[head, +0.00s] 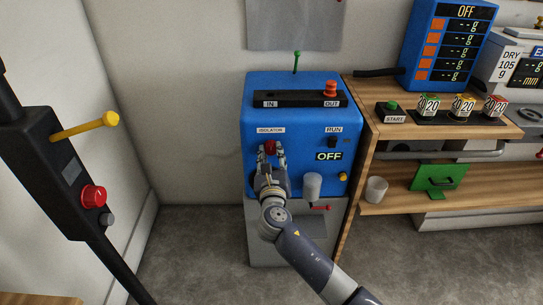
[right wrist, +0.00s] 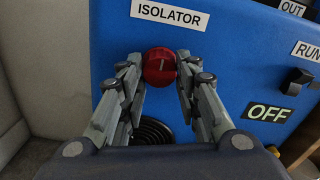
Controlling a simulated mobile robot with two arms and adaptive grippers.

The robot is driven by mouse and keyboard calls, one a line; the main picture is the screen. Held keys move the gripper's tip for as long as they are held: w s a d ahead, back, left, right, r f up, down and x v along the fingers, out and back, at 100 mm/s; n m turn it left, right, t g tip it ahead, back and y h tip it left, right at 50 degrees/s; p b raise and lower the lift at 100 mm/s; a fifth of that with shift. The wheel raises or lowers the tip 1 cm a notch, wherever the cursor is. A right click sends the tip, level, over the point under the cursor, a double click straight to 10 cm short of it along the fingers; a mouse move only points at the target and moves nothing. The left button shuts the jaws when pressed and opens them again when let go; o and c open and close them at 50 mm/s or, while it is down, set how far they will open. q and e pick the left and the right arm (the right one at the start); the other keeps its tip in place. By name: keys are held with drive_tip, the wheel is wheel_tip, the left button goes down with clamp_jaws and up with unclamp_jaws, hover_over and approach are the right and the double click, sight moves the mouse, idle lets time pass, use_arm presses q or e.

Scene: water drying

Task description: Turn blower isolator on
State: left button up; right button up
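The blue blower box (head: 302,98) stands against the wall in the head view. Its red isolator knob (right wrist: 159,66) sits below the "ISOLATOR" label (right wrist: 169,13) in the right wrist view, with a pale mark running roughly upright. The knob also shows in the head view (head: 270,146). The display (head: 329,156) reads OFF. My right gripper (right wrist: 160,72) has its fingers on either side of the knob, at or very near its edges. Whether both fingertips press on it I cannot tell. My left gripper is out of view.
A wooden shelf unit (head: 440,125) stands right of the box, with a green start button (head: 392,105) and several small numbered blocks on top. A white cup (head: 376,189) is on its lower shelf. A black post with a red knob (head: 94,196) stands at left. Floor between is clear.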

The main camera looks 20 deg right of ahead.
drive_tip(key=shift+c, duration=1.3)
